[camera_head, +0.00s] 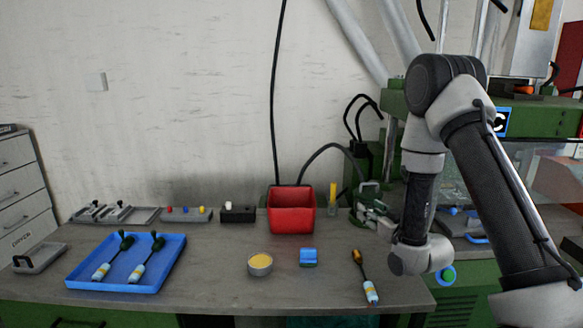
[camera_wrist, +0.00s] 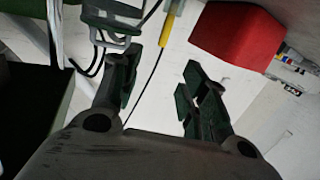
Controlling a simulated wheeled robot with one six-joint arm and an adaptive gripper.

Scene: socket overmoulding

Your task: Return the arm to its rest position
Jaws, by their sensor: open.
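My arm (camera_head: 425,165) comes in from the right of the head view and bends down, its wrist (camera_head: 420,256) over the right end of the grey table (camera_head: 215,290). My gripper (camera_wrist: 160,65) shows clearly in the wrist view: its two dark green fingers are wide apart with nothing between them. In the head view I cannot clearly tell the fingers from the grey and green fixture behind the wrist.
A red bin (camera_head: 291,211) and a yellow stick (camera_head: 332,195) stand near the fixture (camera_head: 369,190). A blue tray (camera_head: 110,280) holds two tools. A round tin (camera_head: 260,264), blue block (camera_head: 308,257) and loose tool (camera_head: 366,277) lie forward. A green machine (camera_head: 535,115) stands right.

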